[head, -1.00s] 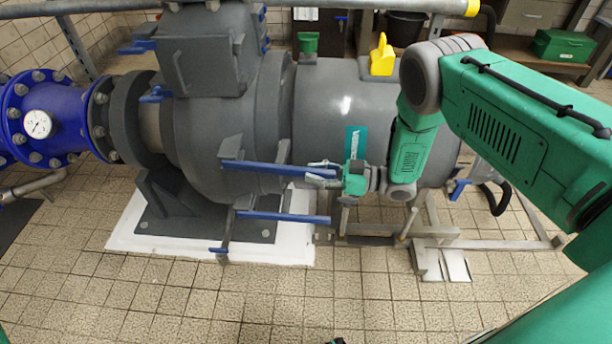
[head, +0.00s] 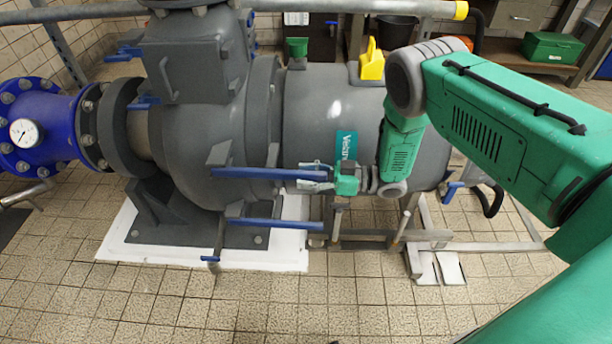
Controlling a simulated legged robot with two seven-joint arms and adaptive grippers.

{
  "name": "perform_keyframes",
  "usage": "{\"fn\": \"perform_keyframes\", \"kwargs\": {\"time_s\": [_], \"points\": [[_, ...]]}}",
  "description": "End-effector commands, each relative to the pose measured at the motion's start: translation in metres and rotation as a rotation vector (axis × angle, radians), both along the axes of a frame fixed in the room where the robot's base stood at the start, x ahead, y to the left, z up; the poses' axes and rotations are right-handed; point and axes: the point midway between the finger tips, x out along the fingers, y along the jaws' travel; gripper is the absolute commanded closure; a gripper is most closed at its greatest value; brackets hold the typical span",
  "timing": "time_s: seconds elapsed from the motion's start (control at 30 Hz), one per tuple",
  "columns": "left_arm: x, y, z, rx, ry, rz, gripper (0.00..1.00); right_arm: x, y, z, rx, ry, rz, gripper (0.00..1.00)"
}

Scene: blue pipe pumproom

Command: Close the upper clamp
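The upper clamp's long blue handle (head: 262,173) reaches out to the right, nearly level, in front of the grey pump housing. A second blue handle (head: 275,223) runs below it, nearly parallel and apart. My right gripper (head: 315,174), with pale fingers and a green body, is at the right end of the upper handle. One finger is above the handle and one below, with the handle between them. The fingers are too small to tell if they press on it. The handle's far end is partly hidden by the gripper. My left gripper does not show.
A grey cylinder with a teal label (head: 346,145) is close behind my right gripper. A metal frame (head: 370,240) stands below it on the tiles. A blue pipe with a gauge (head: 24,133) is at the left. The tiled floor in front is clear.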

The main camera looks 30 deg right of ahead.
Motion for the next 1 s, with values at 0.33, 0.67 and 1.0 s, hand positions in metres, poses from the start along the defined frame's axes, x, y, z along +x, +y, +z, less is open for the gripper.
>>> {"fn": "perform_keyframes", "kwargs": {"time_s": [0.33, 0.67, 1.0], "points": [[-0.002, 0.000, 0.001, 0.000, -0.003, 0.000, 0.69, -0.020, -0.037, -0.001, 0.000, 0.001, -0.004, 0.64], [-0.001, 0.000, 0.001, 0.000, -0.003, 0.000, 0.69, -0.052, -0.091, -0.002, 0.000, 0.002, -0.002, 0.64], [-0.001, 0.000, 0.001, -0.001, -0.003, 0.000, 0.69, -0.060, -0.105, -0.002, 0.000, 0.002, 0.000, 0.64]]}}
